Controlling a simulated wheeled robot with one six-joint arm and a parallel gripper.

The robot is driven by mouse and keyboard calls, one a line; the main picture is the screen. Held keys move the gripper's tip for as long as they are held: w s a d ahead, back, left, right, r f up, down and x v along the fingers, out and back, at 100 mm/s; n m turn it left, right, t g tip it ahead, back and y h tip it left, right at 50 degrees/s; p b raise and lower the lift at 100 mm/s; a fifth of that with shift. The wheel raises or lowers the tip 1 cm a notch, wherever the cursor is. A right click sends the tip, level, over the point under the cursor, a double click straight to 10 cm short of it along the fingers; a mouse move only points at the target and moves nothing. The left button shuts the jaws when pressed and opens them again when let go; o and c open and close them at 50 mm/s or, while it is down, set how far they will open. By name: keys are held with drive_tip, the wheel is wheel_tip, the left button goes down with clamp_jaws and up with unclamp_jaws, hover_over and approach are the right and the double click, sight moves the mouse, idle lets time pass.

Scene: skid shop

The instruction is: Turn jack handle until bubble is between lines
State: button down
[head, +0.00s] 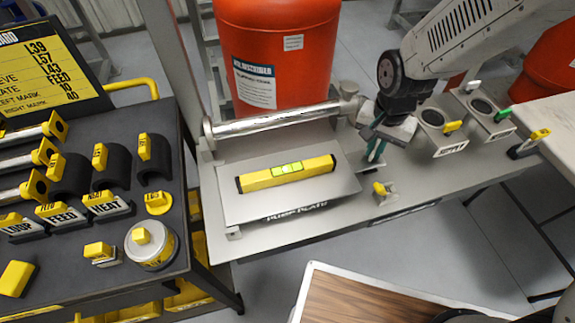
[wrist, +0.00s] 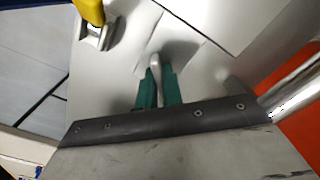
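A yellow spirit level (head: 262,179) lies on the grey pump plate (head: 245,205) in the head view. Its green vial (head: 287,169) is in the middle; the bubble is too small to place against the lines. My gripper (head: 375,150) points down at the plate's right end. In the wrist view, my gripper's teal fingers (wrist: 159,76) stand close together on both sides of a slim grey upright handle (wrist: 155,62), apparently the jack handle. It fills the narrow gap between them.
A steel pipe (head: 270,119) runs behind the level, close to my gripper. A yellow-tipped fitting (head: 381,189) stands just in front. A red tank (head: 275,50) stands behind and a dark parts cart (head: 190,262) left.

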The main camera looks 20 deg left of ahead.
drive_tip(key=shift+m, duration=1.8)
drive_tip(key=m, duration=0.2)
drive_tip(key=shift+m, duration=0.7)
drive_tip(key=m, duration=0.3)
drive_tip(key=shift+m, duration=0.3)
